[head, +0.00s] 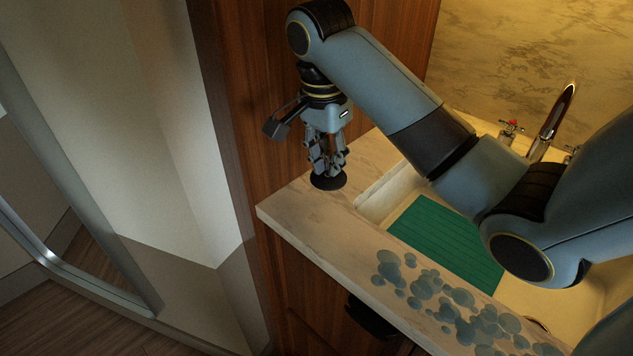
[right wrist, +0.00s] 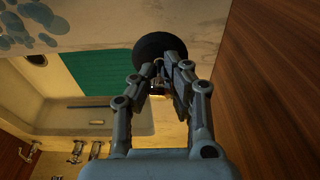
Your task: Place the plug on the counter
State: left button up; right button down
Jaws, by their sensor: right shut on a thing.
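The plug (head: 328,181) is a round black disc at the left end of the pale marble counter (head: 300,206). My right gripper (head: 327,170) points down over it and is shut on its upper part. In the right wrist view the plug's dark disc (right wrist: 158,50) shows just past the fingertips (right wrist: 165,80), with a small metal piece between them. The disc looks to be at the counter surface; I cannot tell whether it touches. My left gripper is not in view.
A sink (head: 385,198) with a green mat (head: 447,240) lies right of the plug. A tap (head: 555,115) stands behind it. Blue-grey round patches (head: 440,300) cover the counter front. A wooden panel (head: 250,60) rises close at the left.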

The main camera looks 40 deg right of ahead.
jog(key=w, duration=0.1)
jog(key=w+f, duration=0.2)
jog(key=shift+w+a+f, duration=0.15)
jog(key=shift+w+a, duration=0.05)
jog(key=shift+a, duration=0.1)
jog(key=shift+a+f, duration=0.1)
jog(key=shift+f, duration=0.2)
notch_tip(320, 180, down, 3)
jog(key=shift+r, duration=0.15)
jog(key=shift+f, duration=0.35)
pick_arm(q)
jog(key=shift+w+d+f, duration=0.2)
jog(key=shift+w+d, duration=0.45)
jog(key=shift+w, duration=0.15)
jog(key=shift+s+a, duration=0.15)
pick_arm(e)
jog(key=c, duration=1.4)
grip_release()
jog(key=shift+f, duration=0.1)
